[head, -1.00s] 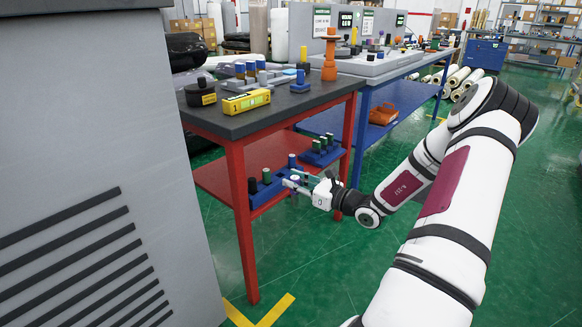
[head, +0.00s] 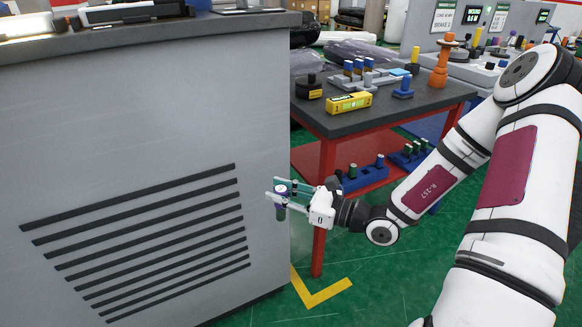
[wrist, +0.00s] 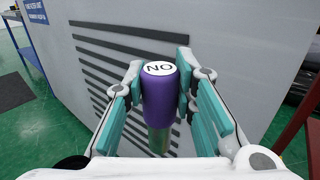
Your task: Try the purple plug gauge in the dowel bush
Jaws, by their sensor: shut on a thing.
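The purple plug gauge (wrist: 160,98) is upright between my fingers in the wrist view. Its white top is marked "NO" and its lower end is a metal cylinder. It looks small in the head view (head: 281,199). My gripper (head: 283,193) is shut on its purple handle and holds it in front of the grey cabinet side. I cannot make out the dowel bush in these frames.
The grey slatted cabinet (head: 150,130) stands close beyond my gripper. To its right is a red-legged table (head: 385,119) with a yellow device (head: 349,102), several blue-topped pieces and an orange stand (head: 441,62). Blue racks (head: 363,176) sit on its lower shelf. Green floor is free below.

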